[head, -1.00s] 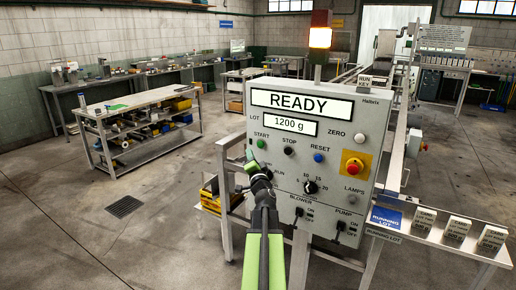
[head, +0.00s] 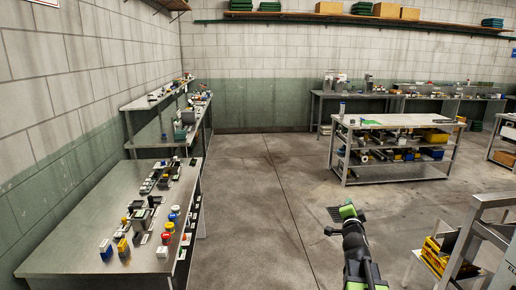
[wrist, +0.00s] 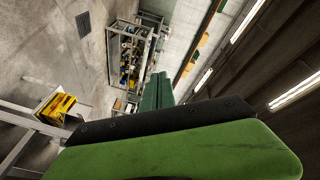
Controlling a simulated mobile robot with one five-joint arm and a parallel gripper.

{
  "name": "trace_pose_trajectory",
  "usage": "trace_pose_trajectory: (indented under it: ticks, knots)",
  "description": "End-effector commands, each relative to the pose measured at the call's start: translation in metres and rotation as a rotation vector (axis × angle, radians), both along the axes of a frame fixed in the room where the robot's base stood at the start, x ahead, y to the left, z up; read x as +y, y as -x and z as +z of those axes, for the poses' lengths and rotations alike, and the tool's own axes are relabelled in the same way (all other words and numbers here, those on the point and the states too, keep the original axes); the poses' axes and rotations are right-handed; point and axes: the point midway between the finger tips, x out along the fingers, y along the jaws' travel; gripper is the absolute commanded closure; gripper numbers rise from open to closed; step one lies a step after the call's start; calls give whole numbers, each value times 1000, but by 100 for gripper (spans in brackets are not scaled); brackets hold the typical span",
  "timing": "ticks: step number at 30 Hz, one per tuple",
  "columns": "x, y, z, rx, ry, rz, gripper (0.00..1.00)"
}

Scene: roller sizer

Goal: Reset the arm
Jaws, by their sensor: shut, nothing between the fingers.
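My arm shows at the lower right of the head view, reaching forward over open floor. My gripper (head: 348,211) is at its far end, with green fingertips, and is small in that view. In the wrist view the green fingers of my gripper (wrist: 157,92) lie together with nothing between them. My gripper touches nothing that I can see. The control panel is out of the head view.
A steel bench (head: 60,262) with many small parts stands at the left by the wall. A shelved workbench (head: 400,121) stands beyond my gripper.

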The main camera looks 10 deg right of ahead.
Motion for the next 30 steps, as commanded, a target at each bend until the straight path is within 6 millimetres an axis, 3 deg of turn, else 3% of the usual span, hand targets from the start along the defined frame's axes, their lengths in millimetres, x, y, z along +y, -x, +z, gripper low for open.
trace_pose_trajectory:
  ticks: [1, 5, 8, 9, 11, 12, 15, 18, 21, 30]
  knots:
    - [44, -5, -20, 91, 7, 23, 100]
    - [135, 8, -86, 422, 72, 96, 100]
    - [194, 44, -139, 720, 158, 216, 100]
    - [214, 65, -160, 849, 198, 286, 100]
    - [234, 102, -187, 1044, 260, 410, 100]
    - [241, 130, -202, 1168, 296, 508, 100]
    - [258, 191, -222, 1403, 387, 789, 100]
    - [266, 225, -226, 1514, 468, 1006, 100]
    - [265, 235, -226, 1542, 532, 1097, 100]
    - [264, 234, -226, 1537, 554, 1111, 100]
